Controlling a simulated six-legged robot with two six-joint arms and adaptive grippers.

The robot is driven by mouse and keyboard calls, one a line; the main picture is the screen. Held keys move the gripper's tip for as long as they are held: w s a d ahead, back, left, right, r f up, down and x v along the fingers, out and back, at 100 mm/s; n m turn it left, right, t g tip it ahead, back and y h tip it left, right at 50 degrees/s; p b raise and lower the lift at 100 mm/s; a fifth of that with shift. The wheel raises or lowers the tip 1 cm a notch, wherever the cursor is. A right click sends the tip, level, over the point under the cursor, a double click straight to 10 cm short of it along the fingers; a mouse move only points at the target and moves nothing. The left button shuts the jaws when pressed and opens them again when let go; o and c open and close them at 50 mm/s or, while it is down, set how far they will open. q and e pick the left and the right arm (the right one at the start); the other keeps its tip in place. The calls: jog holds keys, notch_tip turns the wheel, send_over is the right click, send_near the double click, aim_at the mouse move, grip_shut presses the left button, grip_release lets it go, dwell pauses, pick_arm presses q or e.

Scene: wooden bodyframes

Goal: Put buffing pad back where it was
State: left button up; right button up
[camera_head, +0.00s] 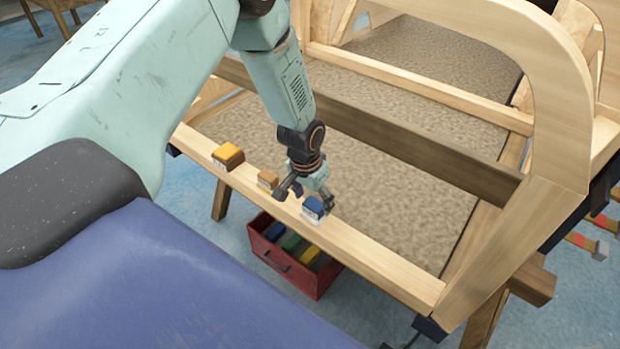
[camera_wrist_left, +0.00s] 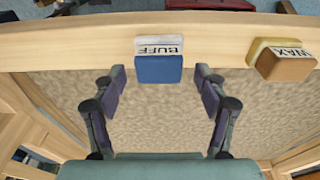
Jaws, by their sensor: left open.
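The buffing pad (camera_head: 313,208) is a blue block with a white layer, and its label reads BUFF in the left wrist view (camera_wrist_left: 158,68). It sits on the front wooden rail (camera_head: 375,255). My left gripper (camera_head: 306,196) is open, with its fingers pointing toward the rail. In the left wrist view the fingertips (camera_wrist_left: 159,76) are spread to either side of the pad, with a gap on each side. Nothing is held. My right gripper is not in view.
An orange-brown pad labelled WAX (camera_wrist_left: 285,62) sits on the rail beside the buffing pad. Another orange-brown block (camera_head: 228,156) is farther left. A red crate (camera_head: 310,283) with coloured blocks is below the rail. A dark crossbar (camera_head: 420,150) spans the frame behind.

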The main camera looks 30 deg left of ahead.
aim_at(309, 207)
pick_arm(q)
notch_tip(309, 207, up, 8)
jog(key=s+p, duration=0.1)
jog(key=p, duration=0.1)
jog(key=s+d+f+g+h, duration=0.1)
jog(key=s+d+f, duration=0.3)
jog(key=s, duration=0.4)
jog(key=s+d+f, duration=0.4)
jog(key=s, duration=0.4)
jog(key=s+f+n+y, duration=0.1)
jog(key=s, duration=1.3)
jog(key=shift+s+f+g, duration=0.25)
jog(key=shift+f+g, duration=0.05)
jog(key=shift+g, duration=0.1)
jog(key=shift+w+d, duration=0.1)
jog(key=shift+d, duration=0.05)
notch_tip(309, 207, down, 8)
jog(key=b, duration=0.8)
jog(key=shift+f, duration=0.25)
